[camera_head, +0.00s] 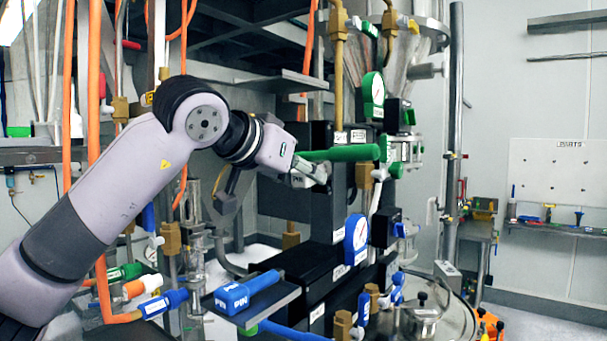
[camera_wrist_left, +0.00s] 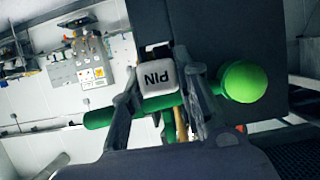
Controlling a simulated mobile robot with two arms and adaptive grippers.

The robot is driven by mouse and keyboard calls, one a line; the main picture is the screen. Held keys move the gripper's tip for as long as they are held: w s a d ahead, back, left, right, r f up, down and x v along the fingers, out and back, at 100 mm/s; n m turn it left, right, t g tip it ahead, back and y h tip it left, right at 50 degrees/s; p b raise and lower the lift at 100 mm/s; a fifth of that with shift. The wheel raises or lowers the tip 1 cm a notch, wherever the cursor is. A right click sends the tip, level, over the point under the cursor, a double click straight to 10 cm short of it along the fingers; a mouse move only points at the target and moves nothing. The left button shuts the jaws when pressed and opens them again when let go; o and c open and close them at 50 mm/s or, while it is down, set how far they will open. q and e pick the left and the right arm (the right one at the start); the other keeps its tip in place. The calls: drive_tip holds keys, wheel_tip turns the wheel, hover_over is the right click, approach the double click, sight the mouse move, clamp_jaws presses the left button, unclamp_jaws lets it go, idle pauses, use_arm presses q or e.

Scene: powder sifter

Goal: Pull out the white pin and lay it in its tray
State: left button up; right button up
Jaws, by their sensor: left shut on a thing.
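The white pin, with a "PIN" label on its head (camera_wrist_left: 158,78), sits between the two fingers of my left gripper (camera_wrist_left: 163,108) in the left wrist view. The fingers are shut on it. In the head view my left gripper (camera_head: 312,172) is at the dark column, just beside the green handle. Whether the pin is still in its hole is hidden by the gripper. A dark tray (camera_head: 287,300) at lower centre holds a blue piece labelled "PIN" (camera_head: 245,291). I cannot tell which tray is the white pin's. My right gripper is not in view.
A green bar handle (camera_head: 338,154) runs close by the gripper; in the left wrist view its round green end (camera_wrist_left: 244,82) is right of the fingers. A blue-rimmed gauge (camera_head: 357,239) is below right. Orange hoses and pipes (camera_head: 95,130) crowd the left. A shelf (camera_head: 265,80) hangs above.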

use_arm(q)
drive_tip(key=shift+s+a+b, duration=0.45)
drive_tip(key=shift+s+a, duration=0.4)
drive_tip(key=shift+s, duration=0.3)
clamp_jaws()
drive_tip(key=shift+s+a, duration=0.25)
drive_tip(key=shift+s, duration=0.05)
drive_tip(key=shift+s+a, duration=0.25)
drive_tip(key=shift+s, duration=0.15)
drive_tip(key=shift+s+a+b, duration=0.15)
drive_tip(key=shift+s+b, duration=0.05)
drive_tip(key=shift+b, duration=0.15)
drive_tip(key=shift+s+a, duration=0.2)
drive_tip(key=shift+s, duration=0.1)
drive_tip(key=shift+s+a+b, duration=0.3)
drive_tip(key=shift+s+a, duration=0.2)
drive_tip(key=shift+s, duration=0.2)
drive_tip(key=shift+s+a+b, duration=0.25)
drive_tip(key=shift+s+a, duration=0.25)
drive_tip(key=shift+s, duration=0.15)
idle(0.4)
drive_tip(key=s+a+b, duration=0.1)
drive_tip(key=s+a, duration=0.2)
drive_tip(key=s, duration=0.2)
drive_tip(key=shift+a, duration=0.25)
idle(0.4)
drive_tip(key=shift+w, duration=0.1)
